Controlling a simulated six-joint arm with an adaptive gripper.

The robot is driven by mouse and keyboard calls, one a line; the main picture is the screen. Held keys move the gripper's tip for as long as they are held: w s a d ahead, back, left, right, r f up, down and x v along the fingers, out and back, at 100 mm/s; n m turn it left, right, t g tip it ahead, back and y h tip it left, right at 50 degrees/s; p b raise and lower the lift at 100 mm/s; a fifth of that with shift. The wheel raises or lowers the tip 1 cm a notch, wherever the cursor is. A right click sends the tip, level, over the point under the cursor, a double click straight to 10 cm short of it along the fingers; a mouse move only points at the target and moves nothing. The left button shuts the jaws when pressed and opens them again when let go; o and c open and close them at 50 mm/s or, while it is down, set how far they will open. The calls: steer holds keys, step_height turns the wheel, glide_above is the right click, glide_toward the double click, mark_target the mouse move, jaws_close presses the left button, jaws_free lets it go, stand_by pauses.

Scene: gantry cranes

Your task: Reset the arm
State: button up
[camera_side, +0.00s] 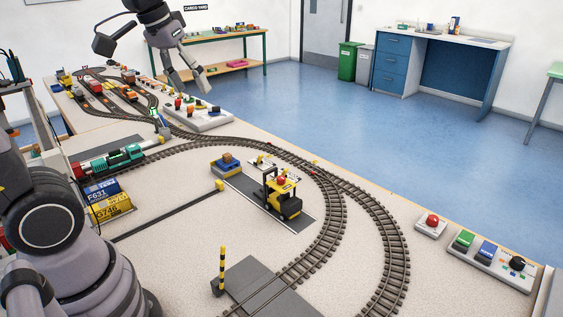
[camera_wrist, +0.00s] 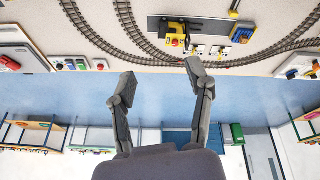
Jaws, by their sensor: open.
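My gripper (camera_side: 191,83) is raised high at the upper left of the side view, over the far part of the layout. Its two fingers are spread, with nothing between them. In the wrist view my gripper (camera_wrist: 160,76) also shows open and empty, its fingers apart against the blue floor. It touches nothing that I can see.
A yellow forklift (camera_side: 284,197) stands inside the curved track (camera_side: 335,205). A green locomotive (camera_side: 108,160) stands at left. A control panel (camera_side: 199,119) lies below my gripper. A red button (camera_side: 431,222) and a switch panel (camera_side: 492,257) line the front right edge.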

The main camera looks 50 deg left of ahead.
steer(key=s+d+f+m+t, duration=0.1)
steer(key=s+f+m, duration=0.1)
steer(key=s, duration=0.8)
steer(key=shift+s+f+m, duration=0.2)
steer(key=shift+s+m, duration=0.05)
steer(key=shift+m, duration=0.55)
